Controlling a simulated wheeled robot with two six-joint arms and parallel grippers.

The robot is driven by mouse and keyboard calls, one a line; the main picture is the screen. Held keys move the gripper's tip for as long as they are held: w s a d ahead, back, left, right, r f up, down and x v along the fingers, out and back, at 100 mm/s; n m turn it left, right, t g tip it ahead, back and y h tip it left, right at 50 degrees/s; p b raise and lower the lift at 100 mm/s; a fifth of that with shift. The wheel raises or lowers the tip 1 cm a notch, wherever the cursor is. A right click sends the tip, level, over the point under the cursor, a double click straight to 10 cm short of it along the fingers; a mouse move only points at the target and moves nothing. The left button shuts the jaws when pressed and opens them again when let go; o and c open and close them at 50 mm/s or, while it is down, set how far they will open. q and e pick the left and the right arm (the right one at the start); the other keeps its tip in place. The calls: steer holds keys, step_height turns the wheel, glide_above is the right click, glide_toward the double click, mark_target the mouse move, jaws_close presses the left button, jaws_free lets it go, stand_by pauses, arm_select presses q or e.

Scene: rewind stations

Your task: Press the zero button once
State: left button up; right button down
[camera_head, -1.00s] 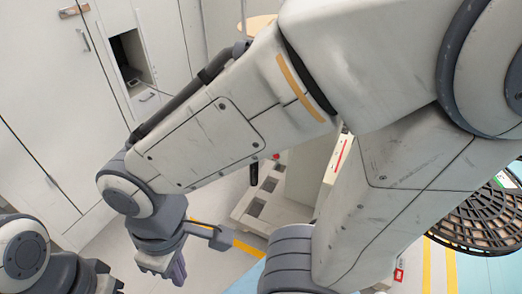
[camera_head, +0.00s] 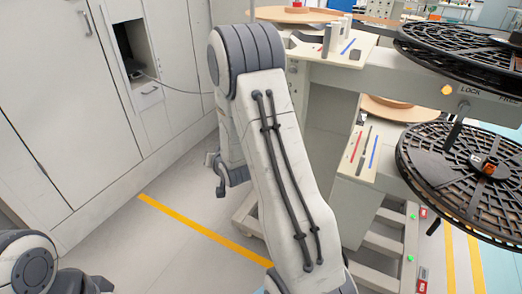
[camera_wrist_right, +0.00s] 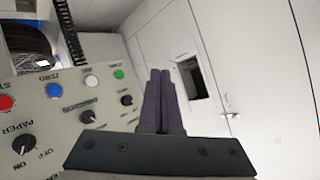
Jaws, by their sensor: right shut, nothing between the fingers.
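In the right wrist view the zero button is the blue button (camera_wrist_right: 54,90), with the word ZERO printed above it on the grey control panel (camera_wrist_right: 85,133). My right gripper (camera_wrist_right: 160,72) is shut and empty. In that picture its fingertips appear right of the panel's buttons, apart from the zero button. In the head view my right arm covers the middle, and its fingers are hidden. My left gripper (camera_head: 98,284) is partly in view at the bottom left; its jaws are unclear.
Beside the blue button are a red button (camera_wrist_right: 6,103), a white button (camera_wrist_right: 91,80) and a green button (camera_wrist_right: 119,74). Black knobs (camera_wrist_right: 23,144) sit lower on the panel. Large black reels (camera_head: 455,175) stand at right. White cabinets (camera_head: 60,90) line the left; floor between is clear.

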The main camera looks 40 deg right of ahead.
arm_select(q)
step_height(320, 180, down, 5)
steer(key=b, duration=0.3)
steer(key=shift+r, duration=0.15)
arm_select(e)
steer(key=s+d+f+m+t+h, duration=0.1)
steer(key=d+f+m+h, duration=0.1)
steer(key=d, duration=0.4)
steer(key=s+d+f+m+t+h, duration=0.1)
steer(key=d+f+m+h, duration=0.1)
steer(key=d, duration=0.5)
steer(key=shift+s+f+t, duration=0.3)
steer(key=shift+f+t, duration=0.1)
steer(key=shift+f, duration=0.5)
steer(key=shift+d, duration=0.15)
steer(key=w+d, duration=0.3)
steer(key=d, duration=0.4)
steer(key=shift+w+d, duration=0.2)
steer(key=shift+d, duration=0.2)
steer(key=shift+d, duration=0.1)
